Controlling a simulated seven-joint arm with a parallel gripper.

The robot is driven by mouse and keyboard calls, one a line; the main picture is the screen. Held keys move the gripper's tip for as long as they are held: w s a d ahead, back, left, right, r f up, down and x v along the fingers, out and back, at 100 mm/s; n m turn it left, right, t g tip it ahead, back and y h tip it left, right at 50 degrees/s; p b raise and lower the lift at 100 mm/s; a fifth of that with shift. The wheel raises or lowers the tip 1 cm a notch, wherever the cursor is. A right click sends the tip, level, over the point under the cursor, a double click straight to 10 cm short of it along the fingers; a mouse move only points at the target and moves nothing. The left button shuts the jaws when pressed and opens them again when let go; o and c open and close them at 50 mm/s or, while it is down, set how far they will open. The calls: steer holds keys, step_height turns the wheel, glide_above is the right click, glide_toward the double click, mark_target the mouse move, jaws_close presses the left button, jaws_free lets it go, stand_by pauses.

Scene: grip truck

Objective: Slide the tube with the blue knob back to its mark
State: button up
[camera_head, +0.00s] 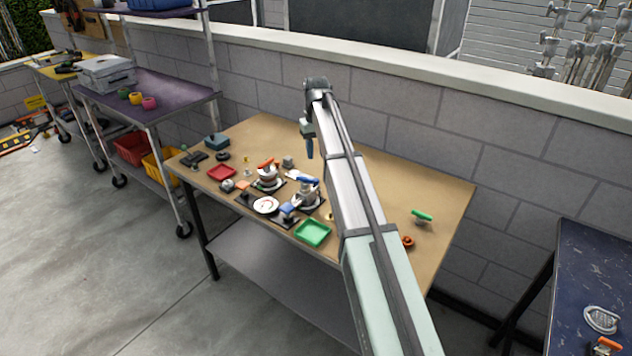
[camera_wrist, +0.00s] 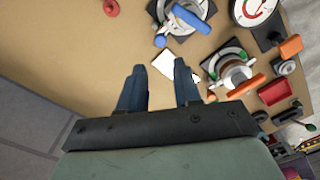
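A metal clamp fitting with a blue handle (camera_head: 308,181) stands on a dark base on the table. It shows at the top of the wrist view (camera_wrist: 192,18), with a small blue ball knob (camera_wrist: 160,41) beside it. I cannot make out the tube or its mark clearly. A similar fitting with an orange handle (camera_head: 267,165) stands to its left; it shows right of my fingers in the wrist view (camera_wrist: 247,88). My gripper (camera_wrist: 160,80) is open and empty, pointing down above the table, behind the fittings in the head view. A white card (camera_wrist: 164,66) lies beyond its fingertips.
A white dial (camera_head: 266,205) and a green tray (camera_head: 313,233) are near the table's front edge. A red tray (camera_head: 221,173) lies to the left. A green-handled item (camera_head: 422,216) and an orange ring (camera_head: 408,242) are on the right. A block wall stands behind the table.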

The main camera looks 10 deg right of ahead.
mark_target(316, 179)
step_height(316, 179, down, 12)
steer(key=shift+f, duration=0.2)
stand_by(0.4)
steer(key=shift+c, duration=0.4)
jaws_close()
